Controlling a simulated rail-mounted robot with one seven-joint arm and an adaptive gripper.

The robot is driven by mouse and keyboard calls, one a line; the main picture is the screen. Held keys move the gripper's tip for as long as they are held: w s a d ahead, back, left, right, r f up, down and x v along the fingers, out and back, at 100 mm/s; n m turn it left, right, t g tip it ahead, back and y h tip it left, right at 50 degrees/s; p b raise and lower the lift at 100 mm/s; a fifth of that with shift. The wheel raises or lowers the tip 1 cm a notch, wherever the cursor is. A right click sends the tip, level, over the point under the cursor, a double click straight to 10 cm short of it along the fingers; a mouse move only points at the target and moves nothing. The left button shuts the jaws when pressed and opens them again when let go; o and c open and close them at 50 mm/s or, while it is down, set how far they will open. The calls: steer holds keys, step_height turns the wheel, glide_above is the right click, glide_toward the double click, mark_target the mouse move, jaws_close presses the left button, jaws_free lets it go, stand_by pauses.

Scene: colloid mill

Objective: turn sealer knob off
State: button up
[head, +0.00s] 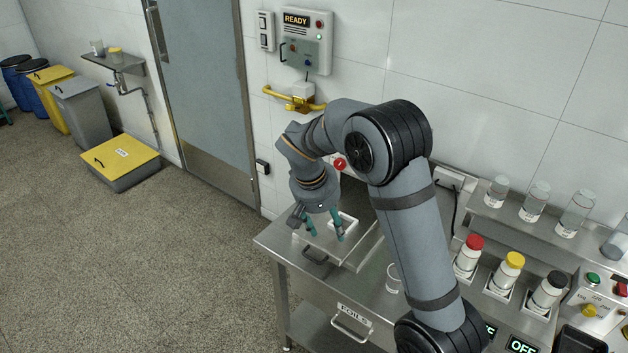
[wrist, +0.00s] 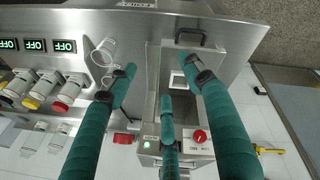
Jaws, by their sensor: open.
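A red round knob (wrist: 199,136) sits on the front panel of a metal box unit (wrist: 148,161) in the wrist view. A lit green lamp (wrist: 147,144) is on the same panel, left of the knob. The red knob also shows in the head view (head: 340,164), behind my gripper. In the wrist view the fingers (wrist: 160,76) spread over the unit's tray; one finger hides part of the panel.
The steel bench (head: 290,243) has a drawer labelled FOILS (head: 353,312). A clear cup (head: 393,278), bottles with red (head: 475,242), yellow and black caps, and a control box (head: 590,297) stand to the right. A yellow wall handle (head: 295,99) is behind.

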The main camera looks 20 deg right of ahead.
steer(key=w+d+f+m+t+h+b, duration=0.1)
steer(key=w+d+f+m+h+b, duration=0.1)
steer(key=w+d+f+h+b, duration=0.6)
steer(key=m+t+h+b, duration=0.35)
steer(key=t+b, duration=0.45)
steer(key=b, duration=1.2)
glide_toward(339, 167)
steer(key=p+x, duration=0.1)
steer(key=x, duration=0.1)
steer(key=p+x, duration=0.1)
steer(key=x, duration=0.1)
steer(key=p+x, duration=0.1)
steer(key=x, duration=0.1)
steer(key=shift+w+d+r+p, duration=0.15)
steer(key=shift+d+r+p, duration=0.1)
steer(key=shift+d+p, duration=0.05)
steer(key=shift+x, duration=0.8)
steer(key=shift+f, duration=0.1)
steer(key=shift+c, duration=1.4)
steer(key=c, duration=0.7)
